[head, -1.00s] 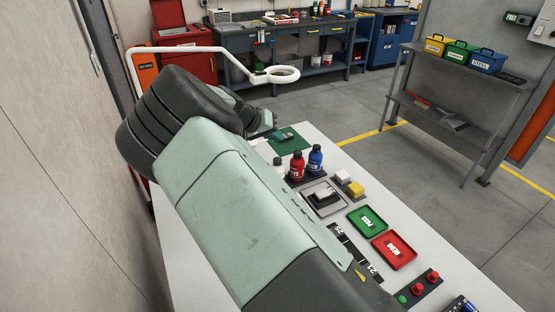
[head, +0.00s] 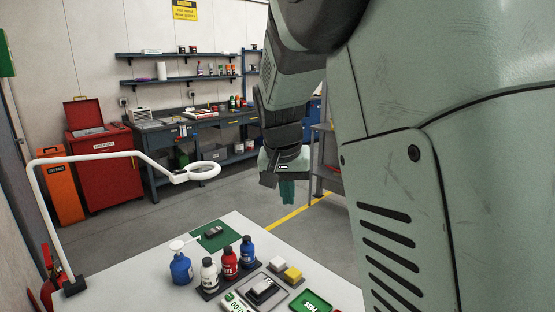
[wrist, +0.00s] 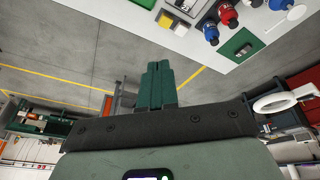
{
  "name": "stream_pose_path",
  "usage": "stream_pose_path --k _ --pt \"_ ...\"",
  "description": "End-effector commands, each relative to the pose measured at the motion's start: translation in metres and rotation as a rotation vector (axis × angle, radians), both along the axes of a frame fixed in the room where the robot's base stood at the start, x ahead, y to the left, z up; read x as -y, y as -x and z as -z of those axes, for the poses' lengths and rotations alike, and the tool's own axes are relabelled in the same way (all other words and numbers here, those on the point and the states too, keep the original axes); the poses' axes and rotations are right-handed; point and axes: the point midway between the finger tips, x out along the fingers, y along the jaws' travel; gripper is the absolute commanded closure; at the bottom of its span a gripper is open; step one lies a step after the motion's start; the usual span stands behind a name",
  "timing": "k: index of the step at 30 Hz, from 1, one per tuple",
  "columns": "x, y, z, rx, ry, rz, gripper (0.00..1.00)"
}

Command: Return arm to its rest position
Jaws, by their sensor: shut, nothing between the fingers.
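My gripper (head: 287,190) hangs from my raised arm in the head view, its fingers pointing down. It appears past the table's far right edge, with floor behind it. In the wrist view the dark green fingers (wrist: 159,82) are together with nothing between them. My arm links fill the right of the head view and hide part of the room and the table's right side.
The white table (head: 130,260) bears a green mat (head: 232,240) with a small dark object, a blue bottle (head: 181,268), a red bottle (head: 230,262), other bottles and a green tray (head: 312,301). A white lamp (head: 100,156) arches over the left.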

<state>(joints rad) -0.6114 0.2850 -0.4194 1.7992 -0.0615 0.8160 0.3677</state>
Motion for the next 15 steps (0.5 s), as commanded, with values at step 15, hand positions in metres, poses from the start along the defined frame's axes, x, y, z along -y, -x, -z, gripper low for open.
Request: stream_pose_path --k 15 --pt "0.083 0.216 -0.079 0.137 -0.119 -0.124 1.00"
